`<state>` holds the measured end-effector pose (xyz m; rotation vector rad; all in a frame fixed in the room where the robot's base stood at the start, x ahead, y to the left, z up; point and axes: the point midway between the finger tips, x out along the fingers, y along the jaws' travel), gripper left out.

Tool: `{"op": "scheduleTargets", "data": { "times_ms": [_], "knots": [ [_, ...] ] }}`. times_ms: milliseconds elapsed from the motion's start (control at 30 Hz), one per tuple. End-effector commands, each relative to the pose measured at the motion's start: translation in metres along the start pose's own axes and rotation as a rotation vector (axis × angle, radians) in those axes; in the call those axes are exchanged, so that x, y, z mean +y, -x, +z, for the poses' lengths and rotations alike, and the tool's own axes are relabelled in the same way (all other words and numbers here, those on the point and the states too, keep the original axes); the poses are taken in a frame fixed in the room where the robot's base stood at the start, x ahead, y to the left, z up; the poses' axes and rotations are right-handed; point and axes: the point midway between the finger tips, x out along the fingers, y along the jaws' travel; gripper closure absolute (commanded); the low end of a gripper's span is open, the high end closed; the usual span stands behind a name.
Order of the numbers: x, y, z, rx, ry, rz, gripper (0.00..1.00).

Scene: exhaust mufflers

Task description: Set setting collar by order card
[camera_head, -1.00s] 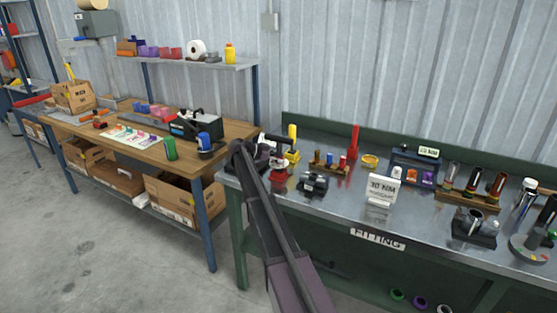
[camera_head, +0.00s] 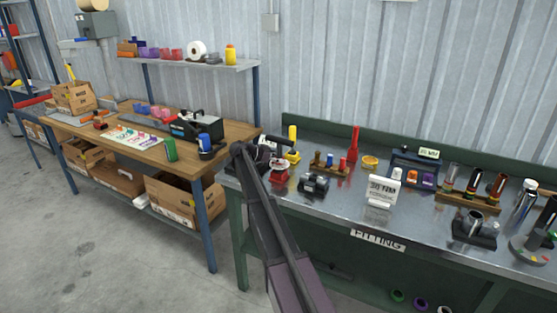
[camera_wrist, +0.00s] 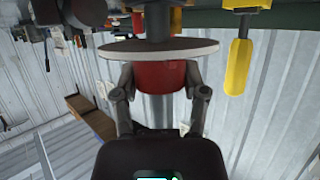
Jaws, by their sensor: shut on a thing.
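In the wrist view my gripper (camera_wrist: 160,90) has its two fingers closed on a red cylindrical part (camera_wrist: 159,75), perhaps the setting collar. A pale round disc (camera_wrist: 158,48) sits right against that part. My fingers are not clear there. A white card (camera_head: 382,190), perhaps the order card, stands near the bench's front edge; its small lettering is hard to read.
A yellow-handled tool (camera_head: 292,143) stands close behind the red piece, and its yellow part (camera_wrist: 239,66) shows beside my gripper. A dark block (camera_head: 314,184), a red upright (camera_head: 354,143) and a tube rack (camera_head: 466,197) are on the fitting bench (camera_head: 320,216). A wooden bench (camera_head: 150,153) stands to the left.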

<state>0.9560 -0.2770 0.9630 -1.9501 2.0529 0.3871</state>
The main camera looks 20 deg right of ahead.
Motion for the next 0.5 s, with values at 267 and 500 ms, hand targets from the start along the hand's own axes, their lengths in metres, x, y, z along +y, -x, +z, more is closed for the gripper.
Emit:
{"op": "scheduleTargets", "data": {
  "times_ms": [267, 500],
  "knots": [
    [0.0048, -0.0007, 0.0000, -0.001, 0.065, -0.160, 0.91],
    [0.0054, -0.0011, -0.0002, -0.001, 0.147, -0.360, 0.91]
  ]
}}
